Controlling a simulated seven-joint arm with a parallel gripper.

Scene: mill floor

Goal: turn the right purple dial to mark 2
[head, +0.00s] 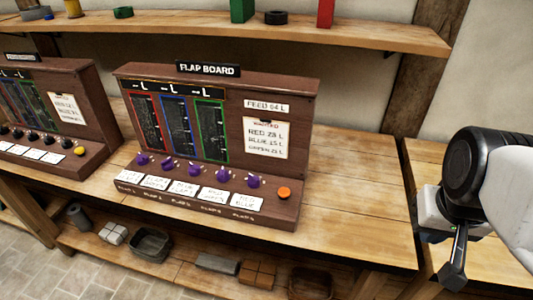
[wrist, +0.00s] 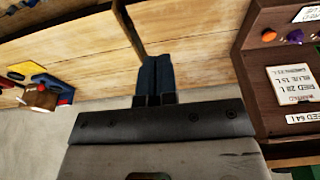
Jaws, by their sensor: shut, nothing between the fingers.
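The flap board (head: 215,125) is a dark wooden console on the bench, with a row of several purple dials along its front ledge. The right purple dial (head: 253,181) is the one nearest the orange button (head: 284,193). In the wrist view the same dial (wrist: 296,35) shows at the upper right. Its marks and pointer are too small to read. My gripper (head: 453,276) is shut and empty, well to the right of the board. In the wrist view its dark fingers (wrist: 156,75) lie together over the bench, apart from the dial.
White label cards (head: 183,188) lie below the dials. A second, similar board (head: 50,110) stands at left. A shelf (head: 200,28) with small items runs above, and a lower shelf holds bins and blocks. Bench top (head: 360,190) between board and gripper is clear. The wrist view shows colored objects (wrist: 45,88) at left.

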